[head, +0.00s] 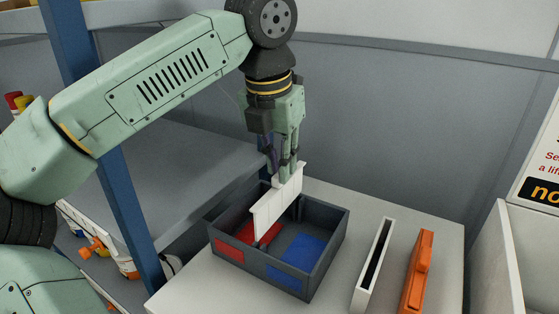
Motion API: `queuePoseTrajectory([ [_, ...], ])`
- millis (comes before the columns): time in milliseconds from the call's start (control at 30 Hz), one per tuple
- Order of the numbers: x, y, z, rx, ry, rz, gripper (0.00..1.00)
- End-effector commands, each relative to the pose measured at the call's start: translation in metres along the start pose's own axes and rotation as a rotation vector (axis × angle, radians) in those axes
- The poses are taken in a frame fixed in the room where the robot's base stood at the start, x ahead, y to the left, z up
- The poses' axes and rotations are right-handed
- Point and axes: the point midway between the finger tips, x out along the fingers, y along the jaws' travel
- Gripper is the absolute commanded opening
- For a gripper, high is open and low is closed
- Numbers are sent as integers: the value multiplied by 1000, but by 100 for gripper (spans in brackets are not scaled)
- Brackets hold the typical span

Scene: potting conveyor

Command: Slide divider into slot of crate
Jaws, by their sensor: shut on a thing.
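The divider (272,211) is a white upright plate with a small tab at its top. My gripper (284,179) is shut on that tab from above. The crate (247,264) is a dark grey open box on the light table. It has a red patch and a blue patch on its outer near walls, and red and blue areas on its floor. The divider hangs over the crate's middle, with its lower part apparently inside the opening.
A white narrow holder with a dark slot (364,290) stands right of the crate. An orange block with a raised grip (417,272) lies further right. A blue post (112,170) and grey shelf (190,175) are at left. A white bin (510,262) bounds the right.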

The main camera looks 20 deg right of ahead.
Motion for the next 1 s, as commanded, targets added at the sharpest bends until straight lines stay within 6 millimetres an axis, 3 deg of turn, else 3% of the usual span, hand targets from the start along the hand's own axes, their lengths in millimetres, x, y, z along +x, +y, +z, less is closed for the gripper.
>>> queuePoseTrajectory([
  [1000,9,0,-2,0,0,0,0],
])
